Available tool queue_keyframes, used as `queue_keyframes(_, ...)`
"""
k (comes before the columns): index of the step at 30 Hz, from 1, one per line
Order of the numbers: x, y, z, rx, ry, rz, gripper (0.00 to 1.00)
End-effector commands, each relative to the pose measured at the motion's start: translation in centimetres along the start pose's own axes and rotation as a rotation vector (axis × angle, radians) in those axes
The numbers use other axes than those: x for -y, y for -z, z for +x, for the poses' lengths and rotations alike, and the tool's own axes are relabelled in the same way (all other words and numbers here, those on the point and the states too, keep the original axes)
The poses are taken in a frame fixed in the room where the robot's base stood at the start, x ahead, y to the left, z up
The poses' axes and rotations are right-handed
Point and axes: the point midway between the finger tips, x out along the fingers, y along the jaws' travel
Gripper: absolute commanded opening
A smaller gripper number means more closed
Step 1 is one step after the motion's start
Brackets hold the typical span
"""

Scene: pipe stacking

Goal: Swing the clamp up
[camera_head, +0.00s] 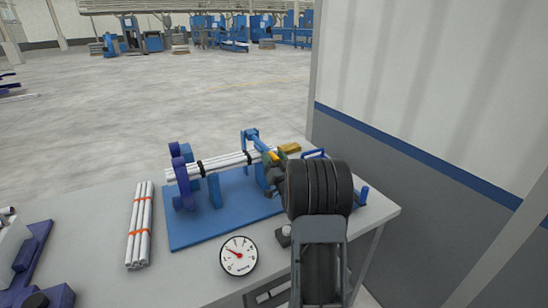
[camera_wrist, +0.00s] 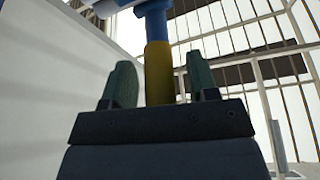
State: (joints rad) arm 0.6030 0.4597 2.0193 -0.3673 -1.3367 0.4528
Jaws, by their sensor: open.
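The clamp (camera_head: 259,144) is a blue arm at the back of the blue fixture, sloping from its upper end down right toward my gripper. In the wrist view its blue shaft (camera_wrist: 155,25) ends in a yellow handle (camera_wrist: 159,72). My gripper (camera_head: 271,158) is at that handle end. In the wrist view its two green fingers (camera_wrist: 163,82) stand apart on either side of the yellow handle, with gaps showing on both sides. The handle's lower end is hidden behind the dark gripper body. White pipes (camera_head: 225,163) with black bands lie across the fixture.
The blue base plate (camera_head: 205,232) lies on a grey table (camera_head: 90,205). A banded pipe bundle (camera_head: 140,225) lies left of it, a dial gauge (camera_head: 238,256) in front. A yellow block (camera_head: 290,148) sits behind my gripper. A wall (camera_head: 440,110) rises close on the right.

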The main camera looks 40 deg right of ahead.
Motion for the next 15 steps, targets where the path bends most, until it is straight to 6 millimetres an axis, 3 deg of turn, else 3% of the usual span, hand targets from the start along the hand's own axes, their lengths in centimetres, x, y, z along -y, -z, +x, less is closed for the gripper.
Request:
queue_keyframes(9, -0.01, -0.02, 0.17, 0.000, 0.000, 0.000, 0.53)
queue_keyframes(15, -0.02, -0.01, 0.16, 0.000, 0.000, 0.000, 0.34)
